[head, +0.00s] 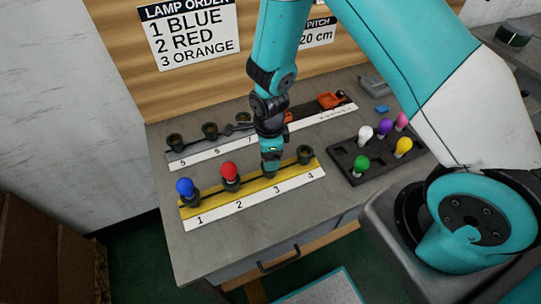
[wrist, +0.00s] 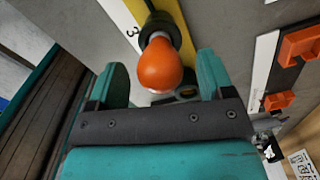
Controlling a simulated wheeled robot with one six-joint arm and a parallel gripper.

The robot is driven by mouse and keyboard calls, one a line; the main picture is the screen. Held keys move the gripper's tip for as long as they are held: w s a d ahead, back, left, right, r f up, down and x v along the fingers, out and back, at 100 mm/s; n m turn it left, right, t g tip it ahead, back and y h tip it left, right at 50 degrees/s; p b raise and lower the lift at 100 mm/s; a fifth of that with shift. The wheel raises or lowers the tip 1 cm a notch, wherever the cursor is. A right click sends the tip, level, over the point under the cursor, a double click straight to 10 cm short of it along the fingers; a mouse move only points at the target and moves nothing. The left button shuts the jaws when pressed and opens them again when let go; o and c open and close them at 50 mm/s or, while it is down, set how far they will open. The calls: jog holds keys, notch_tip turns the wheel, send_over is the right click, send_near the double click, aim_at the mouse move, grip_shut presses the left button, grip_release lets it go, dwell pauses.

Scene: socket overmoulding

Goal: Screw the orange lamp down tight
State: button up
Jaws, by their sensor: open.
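The orange lamp (wrist: 160,68) stands in the dark socket (wrist: 158,24) beside the number 3 in the wrist view. How deep its thread sits in the socket cannot be told. My gripper (wrist: 162,82) is open, with one finger on each side of the lamp and a visible gap on both sides. In the head view my gripper (head: 271,163) is over position 3 of the front strip (head: 252,200) and hides the orange lamp.
The blue lamp (head: 185,187) and red lamp (head: 229,171) stand in sockets 1 and 2. Socket 4 (head: 304,154) is empty. A black tray (head: 345,157) with several lamps is at right. The back strip (head: 205,157) carries dark sockets and orange parts. The bench front is clear.

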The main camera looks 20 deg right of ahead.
jog(key=n, duration=0.4)
jog(key=shift+n, duration=0.4)
jog(key=n, duration=1.1)
jog(key=shift+n, duration=0.3)
jog(key=n, duration=0.4)
jog(key=shift+n, duration=0.4)
jog(key=c, duration=0.9)
jog(key=m, duration=0.4)
jog(key=shift+m, duration=0.3)
